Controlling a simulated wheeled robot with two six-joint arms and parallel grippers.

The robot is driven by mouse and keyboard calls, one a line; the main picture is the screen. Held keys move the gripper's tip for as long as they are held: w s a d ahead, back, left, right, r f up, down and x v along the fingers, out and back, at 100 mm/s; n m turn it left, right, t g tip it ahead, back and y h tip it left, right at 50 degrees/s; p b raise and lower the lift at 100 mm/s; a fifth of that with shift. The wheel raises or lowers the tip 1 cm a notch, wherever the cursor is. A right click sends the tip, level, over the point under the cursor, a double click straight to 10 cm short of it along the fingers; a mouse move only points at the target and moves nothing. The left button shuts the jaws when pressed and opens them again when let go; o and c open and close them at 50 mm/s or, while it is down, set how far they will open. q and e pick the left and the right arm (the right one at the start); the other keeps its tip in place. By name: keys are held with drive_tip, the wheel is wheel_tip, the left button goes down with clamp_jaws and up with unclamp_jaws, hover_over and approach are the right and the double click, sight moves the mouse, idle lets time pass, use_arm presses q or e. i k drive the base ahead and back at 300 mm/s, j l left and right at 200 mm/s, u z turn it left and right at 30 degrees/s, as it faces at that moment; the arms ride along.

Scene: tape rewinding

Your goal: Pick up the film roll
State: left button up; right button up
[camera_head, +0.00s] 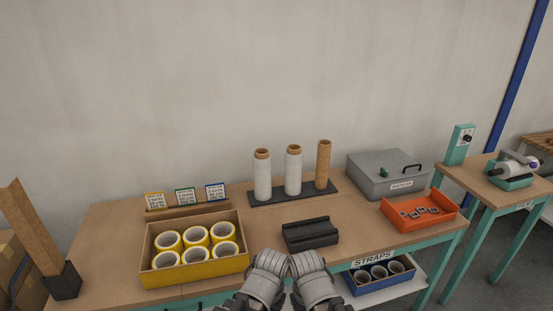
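Three upright rolls stand in a row on a dark base plate (308,193) at the back of the table. The left roll (262,179) and the middle roll (293,174) are wrapped in white film, with brown core ends on top. The right one is a bare brown tube (323,167). My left gripper (268,262) and my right gripper (307,262) are side by side at the table's front edge, well short of the rolls. I see no object held, and their finger gaps are not clear from here.
A black cradle block (310,233) lies between my grippers and the rolls. A yellow box (195,271) of tape rolls is at left, with label cards behind it. A grey lidded box (378,184) and orange tray (405,225) are at right. A blue straps bin (379,287) sits below.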

sight(262, 159)
drive_tip(key=i+l, duration=0.6)
drive_tip(key=i, duration=0.15)
drive_tip(key=i+l+u, duration=0.15)
drive_tip(key=i+l, duration=0.5)
drive_tip(key=i, duration=0.15)
